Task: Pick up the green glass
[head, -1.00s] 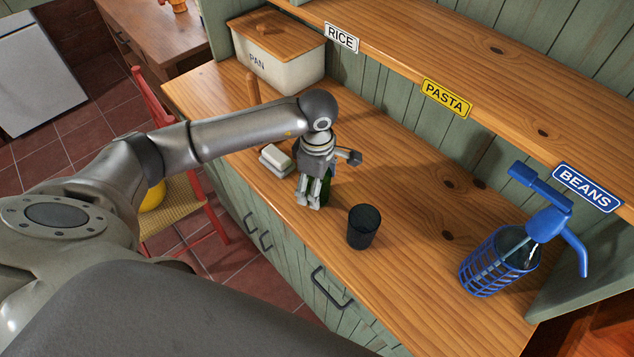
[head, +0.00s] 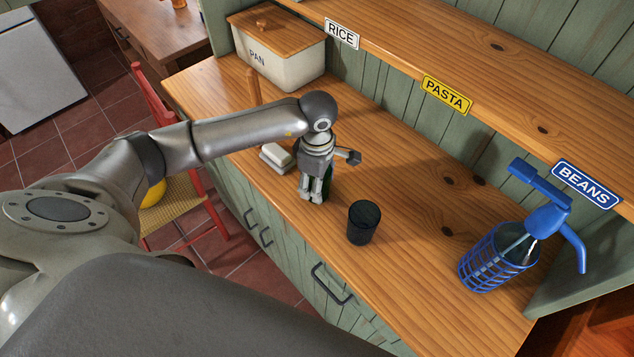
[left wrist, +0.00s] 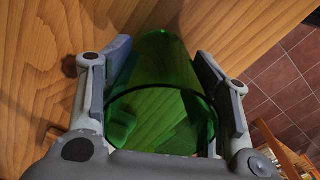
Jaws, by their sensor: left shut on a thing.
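The green glass (left wrist: 160,85) is a clear green tumbler, seen from its rim in the left wrist view, with a finger on each side of it. In the head view only a dark green sliver of the glass (head: 326,190) shows behind my left gripper (head: 311,197). My left gripper, also seen in the left wrist view (left wrist: 165,90), is shut on the green glass at the counter (head: 410,280). Whether the glass touches the counter is hard to tell. My right gripper is not in view.
A dark glass (head: 363,222) stands to the right of my left gripper. A white butter dish (head: 276,157) lies close behind the gripper. A blue siphon bottle (head: 500,258) stands at the right. A shelf (head: 480,60) overhangs the counter's back, and a bread box (head: 278,55) stands far left.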

